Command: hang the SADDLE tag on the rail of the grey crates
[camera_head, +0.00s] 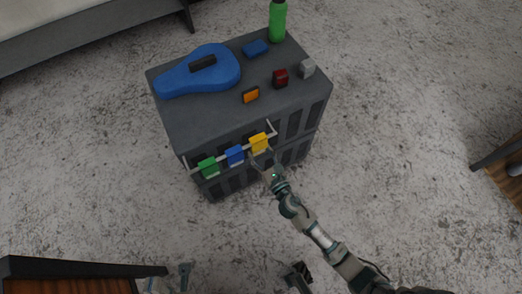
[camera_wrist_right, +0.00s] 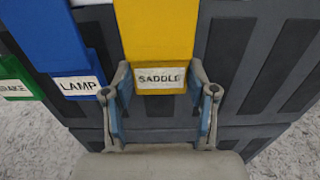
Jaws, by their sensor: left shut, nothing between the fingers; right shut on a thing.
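The yellow SADDLE tag (camera_head: 259,143) is at the right part of the pale rail (camera_head: 207,160) on the front of the grey crates (camera_head: 185,128). In the right wrist view its label (camera_wrist_right: 160,78) reads SADDLE and faces me. My right gripper (camera_head: 263,160) is shut on the tag's lower part, with one finger at each side. The tag's top edge is out of the wrist view, so I cannot tell whether it bears on the rail. My left gripper (camera_head: 185,272) is shut and empty at the bottom of the head view, away from the crates.
A blue LAMP tag (camera_head: 235,155) and a green BRAKE tag (camera_head: 209,167) hang left of the yellow one. A dark table (camera_head: 70,275) is at the lower left.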

